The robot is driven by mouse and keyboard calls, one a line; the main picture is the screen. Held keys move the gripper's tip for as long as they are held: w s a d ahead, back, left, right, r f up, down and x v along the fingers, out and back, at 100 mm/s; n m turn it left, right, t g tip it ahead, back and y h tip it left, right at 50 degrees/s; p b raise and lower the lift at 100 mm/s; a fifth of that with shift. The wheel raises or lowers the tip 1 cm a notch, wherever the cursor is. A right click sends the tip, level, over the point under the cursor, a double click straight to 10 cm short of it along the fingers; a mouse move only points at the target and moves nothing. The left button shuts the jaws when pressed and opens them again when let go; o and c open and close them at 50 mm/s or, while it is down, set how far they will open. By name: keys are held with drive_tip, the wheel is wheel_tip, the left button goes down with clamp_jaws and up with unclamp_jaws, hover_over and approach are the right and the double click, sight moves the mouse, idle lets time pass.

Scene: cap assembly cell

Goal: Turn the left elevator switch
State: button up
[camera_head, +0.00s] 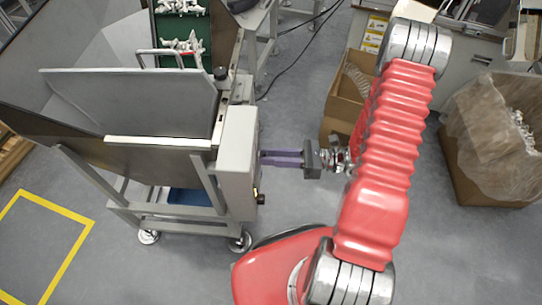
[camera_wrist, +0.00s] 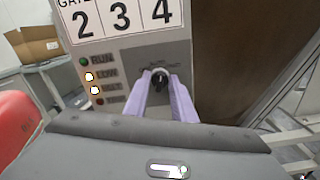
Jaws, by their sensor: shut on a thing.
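The elevator's control box (camera_head: 238,150) is a pale grey panel on the side of the wheeled metal elevator. In the wrist view, the panel (camera_wrist: 120,55) shows the numbers 2, 3 and 4 and a column of indicator lights beside labels, one reading RUN. A black rotary switch (camera_wrist: 160,78) sits right of the lights. My gripper (camera_wrist: 160,88) has two purple fingers, one on each side of the switch, and is shut on it. In the head view, my gripper (camera_head: 264,158) reaches the panel's right face from the right; the switch it holds is hidden there.
A black knob (camera_head: 261,199) sticks out lower on the control box. Cardboard boxes (camera_head: 338,112) stand behind my arm, and a plastic-lined carton (camera_head: 490,150) stands at the right. A green tray (camera_head: 182,35) with white parts is at the top. Floor is clear at lower left.

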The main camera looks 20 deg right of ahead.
drive_tip(key=m, duration=0.5)
drive_tip(key=shift+w+d+m, duration=0.15)
drive_tip(key=shift+w+m, duration=0.1)
drive_tip(key=shift+m, duration=0.15)
drive_tip(key=o, duration=1)
drive_tip(key=shift+s, duration=0.1)
drive_tip(key=v, duration=1.3)
drive_tip(key=shift+s+d+f, duration=0.1)
drive_tip(key=shift+d+f, duration=0.05)
drive_tip(key=shift+d, duration=0.25)
drive_tip(key=shift+f, duration=0.1)
